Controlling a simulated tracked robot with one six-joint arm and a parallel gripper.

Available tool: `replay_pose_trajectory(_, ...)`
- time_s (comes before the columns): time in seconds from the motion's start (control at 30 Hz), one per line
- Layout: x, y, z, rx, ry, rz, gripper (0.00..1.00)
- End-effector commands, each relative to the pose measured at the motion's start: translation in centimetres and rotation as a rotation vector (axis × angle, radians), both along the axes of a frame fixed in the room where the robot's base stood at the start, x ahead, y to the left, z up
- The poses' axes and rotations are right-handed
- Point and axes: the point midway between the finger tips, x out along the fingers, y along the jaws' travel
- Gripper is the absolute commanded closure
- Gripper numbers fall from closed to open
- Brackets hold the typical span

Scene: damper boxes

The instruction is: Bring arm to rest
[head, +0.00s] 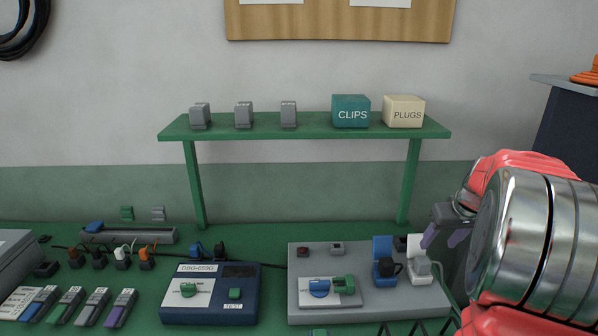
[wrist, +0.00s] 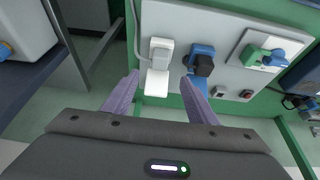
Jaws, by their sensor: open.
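My gripper (head: 446,236) is at the right of the head view, beside the right end of the grey panel box (head: 300,260). In the wrist view its two purple fingers (wrist: 160,95) are apart, with nothing held between them. Beyond the fingertips, the wrist view shows a white plug-like unit (wrist: 161,52) with a white flap and a blue unit with a black knob (wrist: 203,65). In the head view the white unit (head: 420,270) and the blue unit (head: 383,250) stand on the panel box. Whether the fingers touch anything is not clear.
A green shelf (head: 310,126) with boxes stands behind the bench. A dark blue device (head: 210,312) sits left of the panel box, with several coloured modules (head: 92,306) further left. A dark cabinet (head: 570,135) stands at the right. Bare green bench top (head: 262,246) shows behind the devices.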

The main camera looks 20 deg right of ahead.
Motion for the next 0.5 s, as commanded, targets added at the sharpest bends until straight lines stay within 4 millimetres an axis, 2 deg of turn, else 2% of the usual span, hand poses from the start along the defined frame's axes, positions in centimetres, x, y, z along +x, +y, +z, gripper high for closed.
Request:
replay_pose_trajectory(0.3, -0.2, 0.1, -0.3, 0.031, 0.001, -0.07, 0.47)
replay_pose_trajectory(0.37, -0.8, 0.5, -1.0, 0.051, 0.015, -0.102, 0.47)
replay_pose_trajectory(0.5, -3.0, 2.4, -2.8, 0.104, 0.06, -0.184, 0.47)
